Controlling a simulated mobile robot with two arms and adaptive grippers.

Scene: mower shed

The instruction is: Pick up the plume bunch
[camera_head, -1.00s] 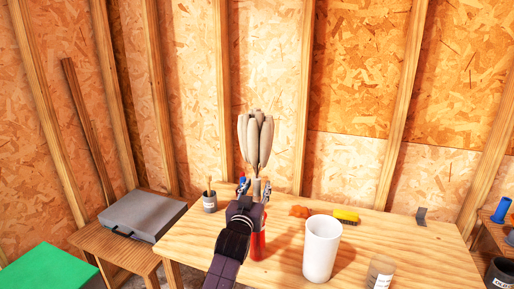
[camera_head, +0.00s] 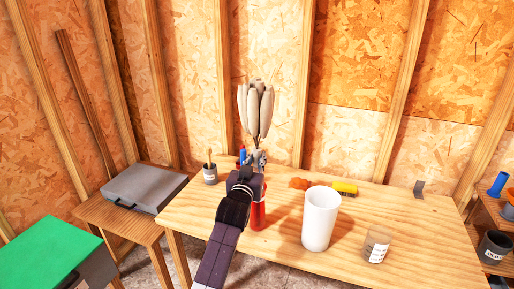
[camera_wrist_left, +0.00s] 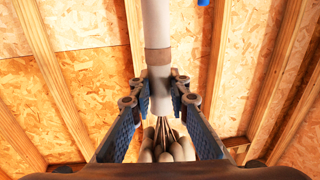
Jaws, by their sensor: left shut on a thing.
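The plume bunch (camera_head: 257,105) is a cluster of pale beige plumes on a narrow stem, standing upright over the worktable's back left. My left gripper (camera_head: 257,161) comes from below and is shut on the stem, under the plume heads. In the left wrist view, the gripper (camera_wrist_left: 160,92) has its blue-padded fingers on either side of the bunch's pale stem (camera_wrist_left: 158,58), with plume heads at the bottom. The gripper hides part of the stem in the head view. My right gripper is not in view.
The wooden table (camera_head: 275,248) holds a white cup (camera_head: 320,218), a glass jar (camera_head: 376,245), a yellow brush (camera_head: 344,188), an orange lump (camera_head: 299,183) and a grey pot (camera_head: 210,174). A red object (camera_head: 258,214) stands behind my wrist. A grey case (camera_head: 145,188) lies left.

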